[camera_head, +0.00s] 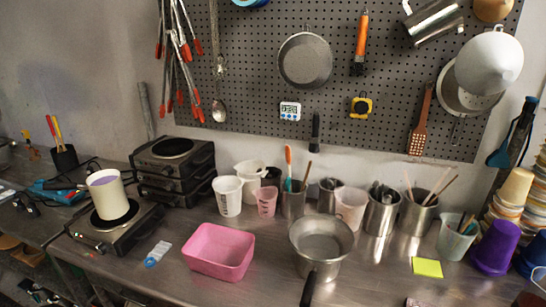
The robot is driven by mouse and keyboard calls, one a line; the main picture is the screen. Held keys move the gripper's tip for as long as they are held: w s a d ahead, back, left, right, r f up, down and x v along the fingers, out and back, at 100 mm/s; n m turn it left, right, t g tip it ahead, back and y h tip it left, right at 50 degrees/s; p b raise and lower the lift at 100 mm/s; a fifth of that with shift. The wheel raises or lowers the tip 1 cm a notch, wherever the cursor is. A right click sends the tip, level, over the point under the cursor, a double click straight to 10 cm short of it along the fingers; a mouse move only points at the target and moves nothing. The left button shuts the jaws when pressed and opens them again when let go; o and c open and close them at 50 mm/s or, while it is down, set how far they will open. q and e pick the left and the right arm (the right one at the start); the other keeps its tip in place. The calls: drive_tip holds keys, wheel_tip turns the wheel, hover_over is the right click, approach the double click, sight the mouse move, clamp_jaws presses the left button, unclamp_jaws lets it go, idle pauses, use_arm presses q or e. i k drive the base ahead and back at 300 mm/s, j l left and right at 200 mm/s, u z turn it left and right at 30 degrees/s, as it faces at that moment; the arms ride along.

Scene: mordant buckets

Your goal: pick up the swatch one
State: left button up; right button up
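No thing here is clearly marked as swatch one. A small white tag-like item with a blue end (157,254) lies flat on the metal bench, left of the pink tub. A flat yellow-green square (427,267) lies on the bench at the right, in front of the metal canisters. I cannot tell whether either is the swatch. Neither of my grippers is in view.
A pink tub (218,251) and a saucepan (321,245) with its handle toward me stand mid-bench. A white pot (108,194) sits on a hot plate (113,228) at left. A purple bucket (495,247) stands at right. Bare bench lies between saucepan and yellow-green square.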

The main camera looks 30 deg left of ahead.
sight(162, 249)
drive_tip(key=u, duration=1.9)
